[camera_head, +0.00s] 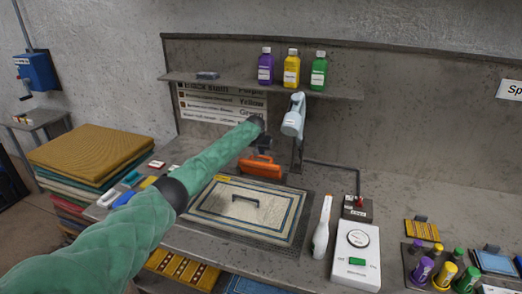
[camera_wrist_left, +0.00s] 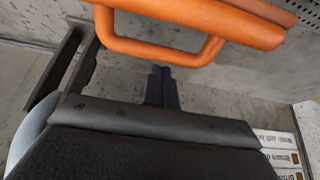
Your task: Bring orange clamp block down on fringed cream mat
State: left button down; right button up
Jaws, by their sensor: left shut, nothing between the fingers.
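The orange clamp block (camera_head: 261,168) is at the back edge of the fringed cream mat (camera_head: 215,203) in the head view, raised rather than flat on it as far as I can tell. Its orange bar and loop handle fill the top of the left wrist view (camera_wrist_left: 205,15). The cream mat has blue border lines and a dark handle in its middle. My left gripper (camera_head: 264,143) is just behind and above the block; its dark fingers are shut and empty (camera_wrist_left: 160,70), close to the loop handle. I cannot tell whether they touch it. My right gripper is not in view.
A grey spray head (camera_head: 293,118) on a post stands right of my left gripper. A white control box (camera_head: 356,255) and a white-and-orange hand tool (camera_head: 322,228) are right of the mat. Purple, yellow and green bottles (camera_head: 291,69) stand on the shelf above.

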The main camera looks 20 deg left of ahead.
pick_arm(q)
jog(key=shift+s, duration=0.4)
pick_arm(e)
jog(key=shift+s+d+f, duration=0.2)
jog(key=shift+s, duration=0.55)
pick_arm(q)
jog(key=shift+s+f, duration=0.1)
jog(key=shift+f, duration=0.05)
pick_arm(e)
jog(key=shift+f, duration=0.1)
pick_arm(q)
jog(key=shift+s, duration=0.1)
jog(key=shift+s+r+t, duration=0.2)
jog(key=shift+r+t, duration=0.05)
jog(key=shift+t, duration=0.15)
jog(key=shift+s+f+b, duration=0.1)
jog(key=shift+b, duration=0.2)
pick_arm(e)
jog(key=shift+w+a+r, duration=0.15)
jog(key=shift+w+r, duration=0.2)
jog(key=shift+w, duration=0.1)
pick_arm(q)
jog(key=shift+s, duration=0.1)
